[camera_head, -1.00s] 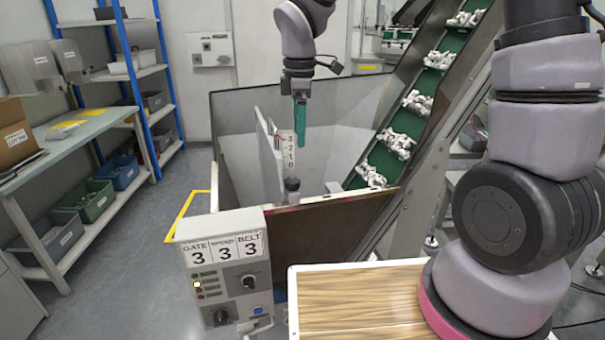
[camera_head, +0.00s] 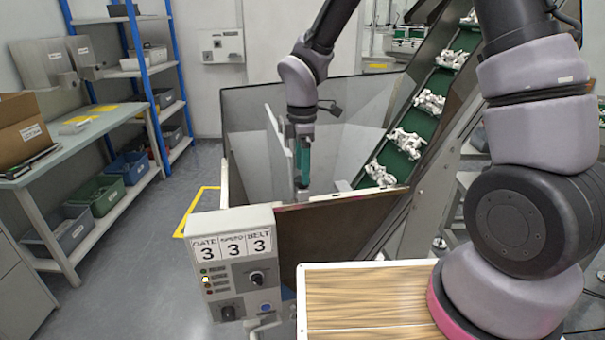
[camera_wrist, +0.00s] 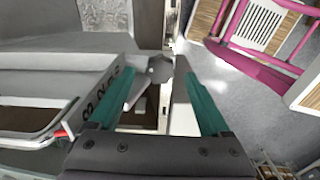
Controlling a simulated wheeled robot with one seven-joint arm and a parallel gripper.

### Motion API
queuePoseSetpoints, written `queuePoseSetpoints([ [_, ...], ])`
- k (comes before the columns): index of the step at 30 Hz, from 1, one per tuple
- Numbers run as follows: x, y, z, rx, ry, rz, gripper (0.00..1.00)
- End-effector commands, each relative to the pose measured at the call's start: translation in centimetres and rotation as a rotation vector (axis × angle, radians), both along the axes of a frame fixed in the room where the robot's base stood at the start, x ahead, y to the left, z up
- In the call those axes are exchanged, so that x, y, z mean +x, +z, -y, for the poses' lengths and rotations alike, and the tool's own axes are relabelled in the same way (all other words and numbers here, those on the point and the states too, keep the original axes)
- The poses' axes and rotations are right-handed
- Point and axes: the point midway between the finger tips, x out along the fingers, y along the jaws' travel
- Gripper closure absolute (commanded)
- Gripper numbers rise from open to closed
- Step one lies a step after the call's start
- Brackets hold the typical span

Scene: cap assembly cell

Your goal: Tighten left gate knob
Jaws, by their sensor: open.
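My gripper (camera_head: 302,182) has teal fingers and points down over the front wall of the hopper, beside the pale gate plate (camera_head: 276,140).
The control box (camera_head: 235,262) in front reads GATE 3, SPEED 3, BELT 3. The brown hopper wall (camera_head: 335,226) lies just in front of my gripper. A green cleated conveyor (camera_head: 405,140) carrying white parts rises at the right.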

Motion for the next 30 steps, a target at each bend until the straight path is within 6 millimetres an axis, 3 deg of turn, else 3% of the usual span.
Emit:
queuePoseSetpoints([
  [6, 0.0, -1.9, 0.0, 0.0, 0.0, 0.0, 0.19],
  [15, 0.0, -2.1, 0.0, 0.0, -0.001, 0.0, 0.19],
  [21, 0.0, -2.1, 0.0, 0.0, -0.001, 0.0, 0.95],
  [22, 0.0, -2.1, 0.0, 0.0, -0.001, 0.0, 1.0],
  [30, 0.0, -2.1, 0.0, 0.0, -0.028, 0.0, 1.0],
])
